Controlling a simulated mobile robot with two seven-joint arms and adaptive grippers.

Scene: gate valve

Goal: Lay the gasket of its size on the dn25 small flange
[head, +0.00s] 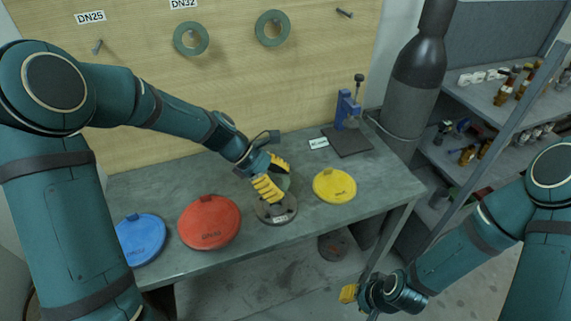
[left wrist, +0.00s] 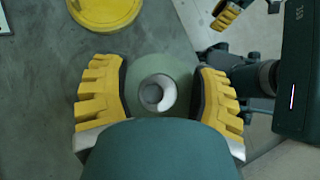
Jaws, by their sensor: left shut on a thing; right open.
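My left gripper (head: 272,178) is shut on a green ring gasket (head: 284,182), just above a grey flange (head: 277,213) on the bench. The flange carries a small label too small to read. In the left wrist view the gasket (left wrist: 178,72) sits between the yellow fingers of the left gripper (left wrist: 161,92). A pale crescent and a darker round patch show through its hole. I cannot tell whether the gasket touches the flange. My right gripper (head: 350,293) is open and empty, low in front of the bench.
Blue (head: 141,240), red (head: 209,222) and yellow (head: 334,185) discs lie on the bench (head: 150,188) around the flange. The DN25 peg (head: 97,46) is bare; green gaskets hang on the DN32 peg (head: 179,41) and beside it (head: 260,31).

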